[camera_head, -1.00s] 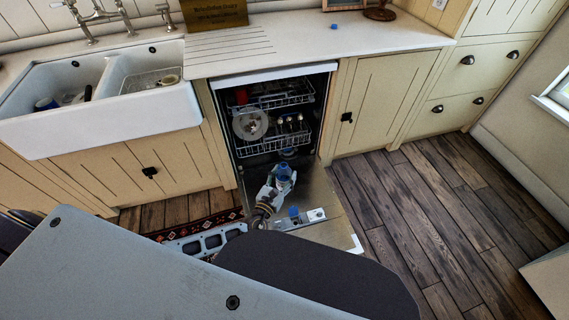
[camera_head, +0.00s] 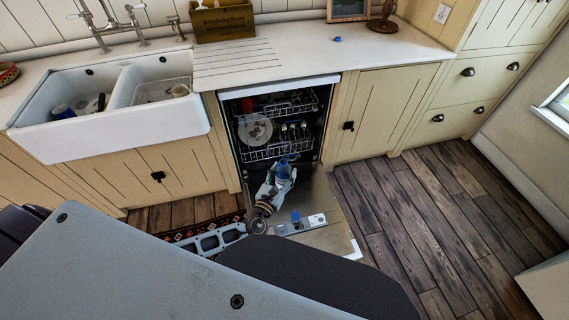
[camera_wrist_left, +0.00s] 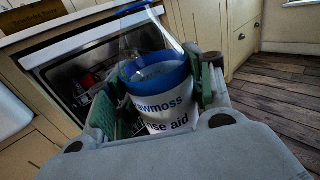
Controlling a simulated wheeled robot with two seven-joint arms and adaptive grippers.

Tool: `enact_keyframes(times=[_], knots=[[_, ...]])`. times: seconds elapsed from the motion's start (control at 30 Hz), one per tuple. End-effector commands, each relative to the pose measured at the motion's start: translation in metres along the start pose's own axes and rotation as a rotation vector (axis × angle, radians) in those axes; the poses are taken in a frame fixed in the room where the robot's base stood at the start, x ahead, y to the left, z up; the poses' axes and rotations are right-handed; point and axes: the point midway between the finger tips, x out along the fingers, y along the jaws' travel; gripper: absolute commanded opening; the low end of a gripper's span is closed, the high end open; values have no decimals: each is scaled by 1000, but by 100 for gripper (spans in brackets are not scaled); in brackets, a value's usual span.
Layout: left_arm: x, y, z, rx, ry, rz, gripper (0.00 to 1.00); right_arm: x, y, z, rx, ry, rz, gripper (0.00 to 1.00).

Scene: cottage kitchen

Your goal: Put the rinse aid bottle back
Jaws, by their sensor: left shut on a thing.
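The rinse aid bottle (camera_head: 283,172) is in my left gripper (camera_head: 278,184), which is shut around its body. In the left wrist view the bottle (camera_wrist_left: 165,106) has a clear tapered top, a blue band and a white label ending in "se aid". It is held in the air above the lowered dishwasher door (camera_head: 325,238), in front of the open dishwasher. The gripper's green-padded fingers (camera_wrist_left: 160,105) lie on both sides of it and hide part of the label. My right gripper is not in view.
Racks with dishes (camera_head: 272,151) stand inside the dishwasher. A small blue piece (camera_head: 295,216) is on the door's panel. Another small blue object (camera_head: 337,39) lies on the worktop (camera_head: 400,45), near a framed picture (camera_head: 349,8) and a wooden box (camera_head: 223,22). Much of the worktop is clear.

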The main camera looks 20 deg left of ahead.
Motion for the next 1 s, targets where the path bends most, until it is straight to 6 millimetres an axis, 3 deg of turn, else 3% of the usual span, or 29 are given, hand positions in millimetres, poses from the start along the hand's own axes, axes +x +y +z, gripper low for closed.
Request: enact_keyframes(times=[1.0], knots=[[-14,12,101,0,0,43,23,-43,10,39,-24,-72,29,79]])
